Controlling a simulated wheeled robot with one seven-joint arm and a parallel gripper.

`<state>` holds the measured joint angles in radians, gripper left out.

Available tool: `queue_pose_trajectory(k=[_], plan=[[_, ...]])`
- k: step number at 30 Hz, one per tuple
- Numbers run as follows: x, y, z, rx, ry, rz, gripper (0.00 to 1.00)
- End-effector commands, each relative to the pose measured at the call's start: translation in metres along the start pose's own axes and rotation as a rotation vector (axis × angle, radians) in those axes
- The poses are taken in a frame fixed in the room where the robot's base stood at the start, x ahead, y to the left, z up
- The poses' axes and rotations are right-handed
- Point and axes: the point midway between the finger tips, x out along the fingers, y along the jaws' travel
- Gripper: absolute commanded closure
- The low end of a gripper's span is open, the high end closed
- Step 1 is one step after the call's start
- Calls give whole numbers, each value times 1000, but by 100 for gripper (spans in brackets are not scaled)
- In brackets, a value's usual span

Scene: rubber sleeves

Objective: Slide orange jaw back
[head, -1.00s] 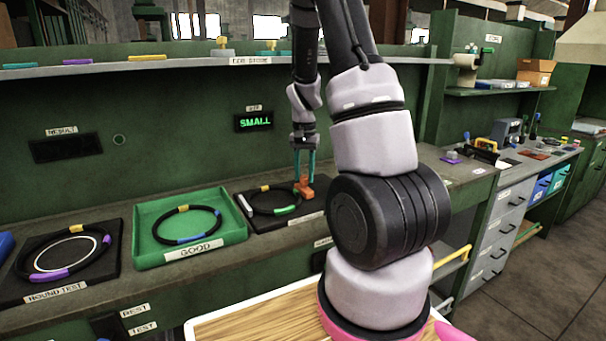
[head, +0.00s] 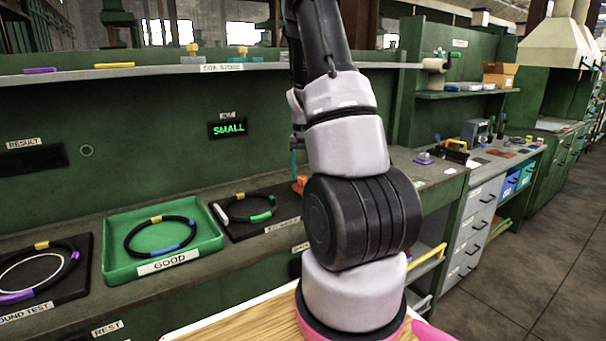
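The orange jaw (head: 299,184) is at the right end of the black gauge plate (head: 236,232), mostly hidden behind my arm. A black ring (head: 244,219) with yellow and green sleeves lies on that plate, with a white jaw (head: 220,213) at its left. My gripper (head: 294,168) points down at the orange jaw. Only one teal finger shows beside my arm, so its opening and any contact with the jaw are hidden.
A green GOOD tray (head: 113,265) holding a banded ring stands left of the plate. The round test plate (head: 80,283) is farther left. A lit display (head: 228,128) reads SMALL. A shelf (head: 150,72) runs above the bench.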

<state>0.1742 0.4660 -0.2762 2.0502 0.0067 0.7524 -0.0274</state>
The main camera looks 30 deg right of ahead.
Motion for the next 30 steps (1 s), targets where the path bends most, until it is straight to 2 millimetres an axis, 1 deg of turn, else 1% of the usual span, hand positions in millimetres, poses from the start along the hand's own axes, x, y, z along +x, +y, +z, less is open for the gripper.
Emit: queue_pose_trajectory(k=[5,8,11,18,21,25,30], plan=[[-1,0,1,0,-1,-1,32],[-10,-1,0,0,1,-2,32],[-26,-1,0,-1,2,-3,32],[-75,0,0,0,3,-3,32],[-91,0,-1,0,2,-2,32],[-103,0,0,-1,1,0,32],[-108,0,0,1,-1,0,32]])
